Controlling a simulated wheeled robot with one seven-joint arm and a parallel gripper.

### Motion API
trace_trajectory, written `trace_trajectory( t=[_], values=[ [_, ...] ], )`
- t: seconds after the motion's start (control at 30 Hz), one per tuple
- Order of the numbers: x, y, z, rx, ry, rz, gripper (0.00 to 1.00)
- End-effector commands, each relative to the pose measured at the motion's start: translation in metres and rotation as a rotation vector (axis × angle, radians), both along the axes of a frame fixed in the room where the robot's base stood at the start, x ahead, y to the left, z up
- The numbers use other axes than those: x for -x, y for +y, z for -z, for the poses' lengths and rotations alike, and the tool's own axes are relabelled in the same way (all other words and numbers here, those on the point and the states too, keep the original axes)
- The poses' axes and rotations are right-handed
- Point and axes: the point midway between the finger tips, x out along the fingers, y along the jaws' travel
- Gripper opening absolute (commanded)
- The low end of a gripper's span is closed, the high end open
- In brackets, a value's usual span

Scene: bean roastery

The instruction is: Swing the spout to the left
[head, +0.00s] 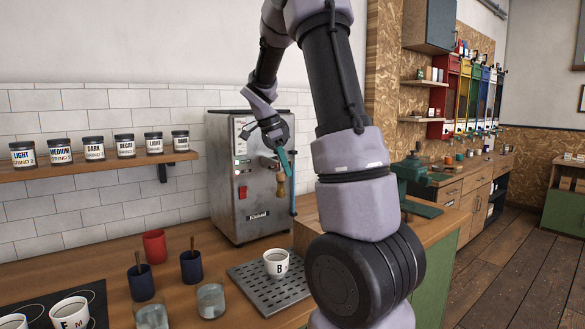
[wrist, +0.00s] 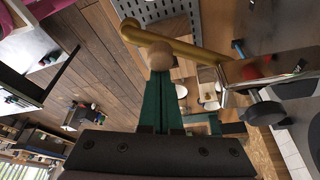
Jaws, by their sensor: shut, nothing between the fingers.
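The grey metal machine (head: 250,190) stands on the counter against the tiled wall. Its brass spout (wrist: 190,50) crosses the upper middle of the wrist view, with a round wooden knob (wrist: 159,57) on it. In the head view the spout's short tan part (head: 281,187) shows at the machine's front right, partly hidden by my gripper. My gripper (head: 285,160) has teal fingers, pressed together and empty. In the wrist view the fingertips (wrist: 160,76) are right at the knob; I cannot tell whether they touch it.
A white cup marked B (head: 277,262) stands on the drip tray (head: 262,295) in front of the machine. Dark blue cups (head: 191,266), a red cup (head: 154,246) and glasses stand to the left. A teal device (head: 412,168) is to the right, behind my arm.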

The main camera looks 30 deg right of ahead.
Motion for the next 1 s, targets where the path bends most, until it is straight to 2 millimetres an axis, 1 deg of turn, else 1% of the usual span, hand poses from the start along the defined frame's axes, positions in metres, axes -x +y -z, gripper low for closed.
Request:
trace_trajectory(
  t=[0.23,0.73,0.87,1.0],
  values=[
    [-0.003,0.008,0.0,-0.001,-0.001,-0.003,0.0],
    [-0.004,0.011,0.0,-0.001,0.0,-0.005,0.0],
    [-0.004,0.01,0.0,-0.002,-0.001,-0.005,0.0],
    [-0.005,0.001,-0.001,-0.001,-0.001,-0.004,0.0]
  ],
)
